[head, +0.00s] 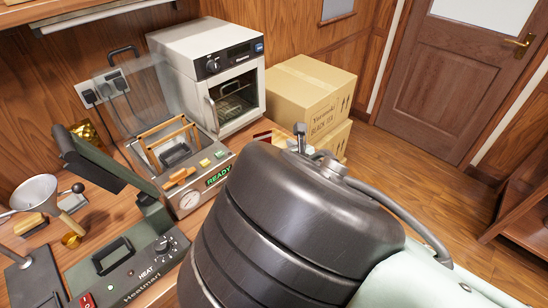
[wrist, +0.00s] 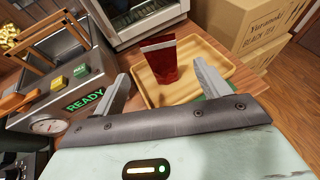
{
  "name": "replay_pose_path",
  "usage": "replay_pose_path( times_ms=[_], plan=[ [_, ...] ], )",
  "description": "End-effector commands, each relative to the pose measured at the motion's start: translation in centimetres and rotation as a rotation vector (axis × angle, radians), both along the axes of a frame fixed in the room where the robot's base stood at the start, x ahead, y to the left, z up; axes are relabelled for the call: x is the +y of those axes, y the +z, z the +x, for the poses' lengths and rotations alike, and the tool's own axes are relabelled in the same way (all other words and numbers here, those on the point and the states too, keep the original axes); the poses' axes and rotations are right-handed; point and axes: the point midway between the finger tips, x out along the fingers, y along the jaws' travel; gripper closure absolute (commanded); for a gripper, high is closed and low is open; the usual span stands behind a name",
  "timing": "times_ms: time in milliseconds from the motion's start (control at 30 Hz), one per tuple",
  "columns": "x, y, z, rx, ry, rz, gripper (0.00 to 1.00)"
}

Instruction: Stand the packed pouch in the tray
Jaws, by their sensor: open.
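A dark red pouch (wrist: 161,62) with a flat sealed top edge is in the wooden tray (wrist: 208,62) in the wrist view. It looks upright, its base on the tray floor. My gripper (wrist: 160,72) is open, one finger to each side of the pouch in the picture. Both fingers look clear of it, with nothing between them. In the head view my dark arm covers the gripper and most of the tray area; only a small red patch (head: 263,136) shows beside the arm.
A sealing machine with a READY display (head: 218,175) stands left of the tray. A white oven (head: 212,75) is behind, cardboard boxes (head: 308,90) to the right. A heat sealer (head: 125,265) and a funnel (head: 35,193) are on the left. Open floor lies right of the counter.

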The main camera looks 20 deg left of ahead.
Motion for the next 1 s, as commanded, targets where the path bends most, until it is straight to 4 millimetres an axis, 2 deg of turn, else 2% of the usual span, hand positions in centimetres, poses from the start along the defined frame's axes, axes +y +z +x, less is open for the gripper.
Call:
replay_pose_path(
  times_ms=[333,433,567,667,767,867,1000],
  plan=[
    [0.0,0.2,0.3,0.002,-0.003,0.002,0.25],
    [-1.1,0.4,0.9,0.053,-0.062,0.032,0.25],
    [-5.4,0.7,2.3,0.277,-0.309,0.163,0.25],
    [-9.9,1.0,2.4,0.537,-0.593,0.324,0.25],
    [-13.7,1.8,0.7,0.800,-0.883,0.496,0.25],
    [-16.5,3.3,-2.0,1.033,-1.153,0.655,0.25],
    [-19.9,6.6,-7.0,1.302,-1.512,0.843,0.25]
  ],
)
